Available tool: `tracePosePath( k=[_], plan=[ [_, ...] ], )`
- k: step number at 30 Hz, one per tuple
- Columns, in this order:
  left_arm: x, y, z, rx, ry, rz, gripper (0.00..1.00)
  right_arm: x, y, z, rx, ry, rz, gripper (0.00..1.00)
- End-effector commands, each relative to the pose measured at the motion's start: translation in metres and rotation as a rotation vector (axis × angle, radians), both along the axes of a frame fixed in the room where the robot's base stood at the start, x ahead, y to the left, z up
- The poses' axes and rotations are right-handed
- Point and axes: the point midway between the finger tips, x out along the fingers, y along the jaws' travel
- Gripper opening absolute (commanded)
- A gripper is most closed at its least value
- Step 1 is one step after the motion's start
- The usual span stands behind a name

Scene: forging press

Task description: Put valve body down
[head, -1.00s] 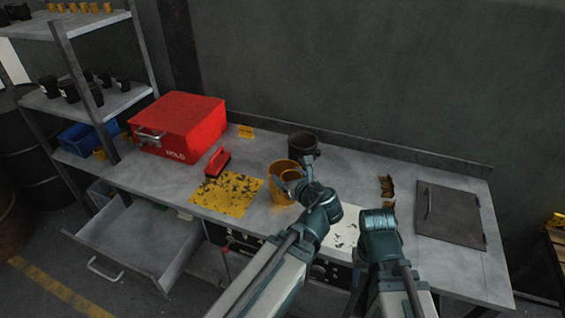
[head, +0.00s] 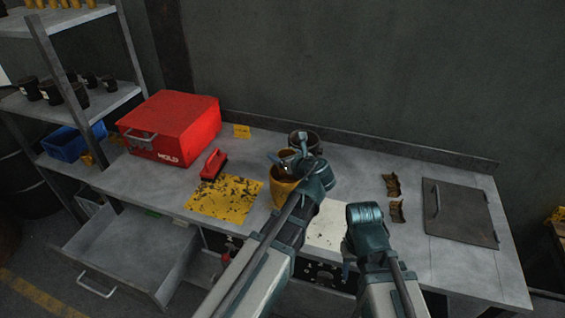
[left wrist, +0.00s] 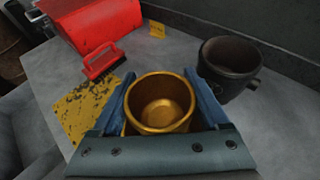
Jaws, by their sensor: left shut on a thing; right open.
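The valve body is a gold, open-topped cup-like piece (head: 284,190) over the grey workbench, right of the yellow stained mat. My left gripper (head: 291,162) is shut on it. In the left wrist view the valve body (left wrist: 160,103) is upright between the blue jaws (left wrist: 161,108), and its hollow inside shows. I cannot tell whether its base touches the bench. My right gripper (head: 348,264) is open and low at the front of the bench, mostly hidden by its own wrist.
A dark pot (left wrist: 229,68) stands close behind the valve body. A red brush (head: 213,164), yellow mat (head: 225,197) and red box (head: 170,128) are to the left. A flat dark plate (head: 460,212) lies right. An open drawer (head: 130,253) juts out at front left.

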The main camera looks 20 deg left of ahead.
Motion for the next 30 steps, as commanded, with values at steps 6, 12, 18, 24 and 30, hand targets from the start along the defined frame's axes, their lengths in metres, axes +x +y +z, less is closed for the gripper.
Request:
tracePosePath(
  k=[6, 12, 18, 24, 30],
  plan=[
    [0.0, 0.001, -0.022, 0.001, -0.001, -0.002, 0.0, 0.0, 0.0, -0.022, 0.0, 0.0, 0.0, 0.5],
    [0.0, 0.001, -0.019, 0.001, -0.001, -0.002, 0.0, 0.0, 0.0, -0.02, 0.0, 0.0, 0.0, 0.5],
    [0.0, 0.001, -0.025, 0.001, -0.001, -0.002, 0.0, 0.0, 0.0, -0.025, 0.0, 0.0, 0.0, 0.5],
    [0.0, 0.001, -0.031, 0.001, -0.001, -0.002, 0.0, 0.0, 0.0, -0.031, 0.0, 0.0, 0.0, 0.5],
    [0.0, 0.001, -0.032, -0.002, 0.001, -0.002, 0.81, 0.0, 0.0, -0.032, 0.0, 0.0, 0.0, 0.5]
  ],
)
